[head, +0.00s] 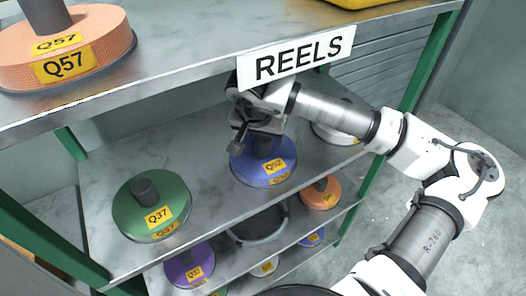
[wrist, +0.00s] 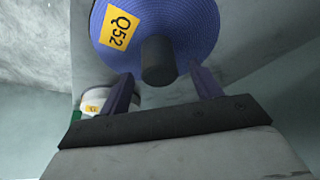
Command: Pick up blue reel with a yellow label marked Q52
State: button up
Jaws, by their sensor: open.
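The blue reel (head: 262,172) with a yellow Q52 label sits on the middle shelf in the head view, with a dark hub on top. In the wrist view the blue reel (wrist: 195,28) fills the upper middle, and its dark hub (wrist: 158,60) shows between the two fingers. My gripper (head: 247,137) is just above the reel, partly hiding its top. In the wrist view my gripper (wrist: 163,92) is open, with one finger on each side of the hub and no clear contact. Whether the fingers are level with the hub cannot be told.
A green Q37 reel (head: 151,207) stands to the left on the same shelf, and a white reel (head: 335,133) to the right, behind my arm. The upper shelf with the REELS sign (head: 296,57) hangs close above my gripper. Purple (head: 188,264) and orange (head: 321,193) reels sit lower.

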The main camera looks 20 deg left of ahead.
jog(key=shift+c, duration=0.3)
grip_shut()
dwell(0.5)
